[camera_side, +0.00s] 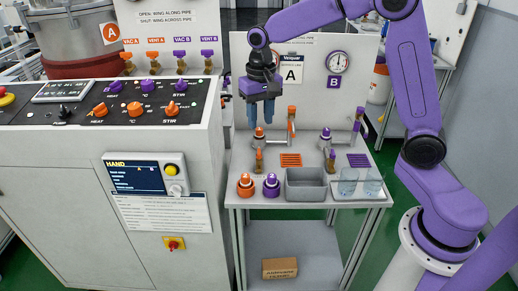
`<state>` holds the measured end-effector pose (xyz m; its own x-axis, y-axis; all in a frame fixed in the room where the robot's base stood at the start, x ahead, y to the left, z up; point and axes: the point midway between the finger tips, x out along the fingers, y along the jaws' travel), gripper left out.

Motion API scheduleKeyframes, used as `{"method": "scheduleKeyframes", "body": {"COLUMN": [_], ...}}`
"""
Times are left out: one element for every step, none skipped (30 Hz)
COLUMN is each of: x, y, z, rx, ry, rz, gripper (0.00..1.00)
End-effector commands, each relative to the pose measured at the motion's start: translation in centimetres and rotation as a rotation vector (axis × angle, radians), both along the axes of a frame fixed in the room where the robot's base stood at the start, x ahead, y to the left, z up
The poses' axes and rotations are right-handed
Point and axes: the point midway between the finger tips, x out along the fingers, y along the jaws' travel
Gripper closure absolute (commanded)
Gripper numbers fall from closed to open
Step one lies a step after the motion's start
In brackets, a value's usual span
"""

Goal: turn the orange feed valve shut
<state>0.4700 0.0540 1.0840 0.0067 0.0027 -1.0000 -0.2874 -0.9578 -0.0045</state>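My gripper (261,122) points straight down over the left part of the small table. Its two blue fingers are apart, with a narrow gap between them. Just below the fingertips is an orange-topped valve fitting (259,132) on a metal body; I cannot tell whether they touch it. A brass-coloured outlet (259,158) sits below the fitting. An upright orange-marked piece (291,125) stands to its right. The fingers partly cover the fitting, and I cannot tell which way its wing is turned.
A purple-topped fitting (326,133) stands to the right. In front are orange and purple knobbed pieces (245,186) (271,186), a grey bin (306,190) and clear cups (348,182). The control cabinet (110,145) is close on the left. A panel with a gauge (338,62) stands behind.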

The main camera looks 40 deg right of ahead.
Motion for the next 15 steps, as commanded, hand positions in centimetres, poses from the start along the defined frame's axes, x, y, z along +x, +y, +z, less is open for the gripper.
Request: {"method": "scheduleKeyframes", "body": {"x": [1.9, 2.8, 4.0, 4.8, 5.5, 6.3, 6.9, 7.3, 7.8, 8.2, 8.4, 8.6, 8.8, 8.9, 8.9], "y": [-1.2, -1.9, -2.8, -3.5, -4.2, -5.0, -5.6, -6.2, -6.8, -7.2, -7.5, -7.9, -8.0, -8.2, -8.3], "z": [-0.5, -0.7, -0.9, -1.1, -1.3, -1.6, -1.7, -1.8, -2.0, -2.1, -2.2, -2.3, -2.3, -2.4, -2.6], "rx": [-0.001, -0.001, -0.001, -0.001, -0.002, -0.001, -0.001, -0.002, -0.001, -0.001, -0.001, -0.001, -0.001, -0.001, -0.002], "ry": [0.003, 0.004, 0.004, 0.005, 0.007, 0.007, 0.006, 0.008, 0.006, 0.008, 0.008, 0.008, 0.008, 0.008, 0.008], "rz": [-0.082, -0.132, -0.192, -0.236, -0.276, -0.325, -0.357, -0.387, -0.420, -0.441, -0.457, -0.475, -0.484, -0.491, -0.497], "gripper": [0.63, 0.63, 0.63, 0.63, 0.63, 0.63, 0.63, 0.63, 0.63, 0.63, 0.63, 0.63, 0.63, 0.63, 0.63]}}
